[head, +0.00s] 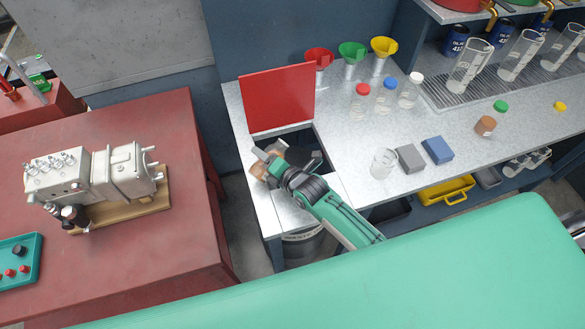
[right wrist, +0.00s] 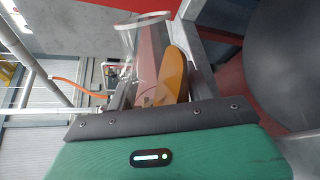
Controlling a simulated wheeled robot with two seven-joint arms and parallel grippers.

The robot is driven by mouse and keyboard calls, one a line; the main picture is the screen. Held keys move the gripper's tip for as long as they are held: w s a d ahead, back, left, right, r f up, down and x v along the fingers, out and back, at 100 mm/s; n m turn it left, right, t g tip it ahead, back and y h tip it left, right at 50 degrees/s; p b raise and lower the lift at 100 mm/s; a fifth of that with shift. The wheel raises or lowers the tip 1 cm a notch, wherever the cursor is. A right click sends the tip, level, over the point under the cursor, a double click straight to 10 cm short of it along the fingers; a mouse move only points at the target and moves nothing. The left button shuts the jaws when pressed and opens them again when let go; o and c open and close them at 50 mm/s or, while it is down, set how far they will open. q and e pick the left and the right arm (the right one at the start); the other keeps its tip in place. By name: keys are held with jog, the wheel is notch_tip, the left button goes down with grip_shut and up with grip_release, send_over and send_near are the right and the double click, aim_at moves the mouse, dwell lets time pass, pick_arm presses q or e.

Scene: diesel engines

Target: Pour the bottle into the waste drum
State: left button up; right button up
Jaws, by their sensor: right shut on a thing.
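My right gripper (head: 272,163) is shut on the bottle, at the left edge of the bench opening with the raised red lid (head: 278,98). In the head view the bottle (head: 257,169) shows as a small brownish patch, mostly hidden by the gripper. My left gripper is not in view.
Bottles with red (head: 361,97), blue and white caps stand right of the lid, with funnels (head: 352,55) behind.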

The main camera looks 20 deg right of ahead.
jog(key=shift+f+m, duration=0.1)
jog(key=shift+m, duration=0.2)
jog(key=shift+w+d+f+m+b, duration=0.2)
jog(key=shift+w+d+m+b, duration=0.2)
jog(key=shift+d+m, duration=0.2)
dwell(0.6)
jog(key=shift+r+m+g+y+p, duration=0.45)
jog(key=shift+r+m+y, duration=0.1)
jog(key=shift+m, duration=0.15)
dwell(0.7)
jog(key=shift+w+d+f+m+g+y+b, duration=0.15)
jog(key=shift+f+m+y+b, duration=0.15)
jog(key=shift+m+b, duration=0.3)
jog(key=shift+w+d+f+m+g+y+b, duration=0.15)
jog(key=shift+f+m+b, duration=0.15)
jog(key=shift+m+b, duration=0.3)
dwell(2.2)
jog(key=shift+d+r+m, duration=0.15)
jog(key=shift+r+m, duration=0.15)
jog(key=shift+m, duration=0.2)
dwell(0.5)
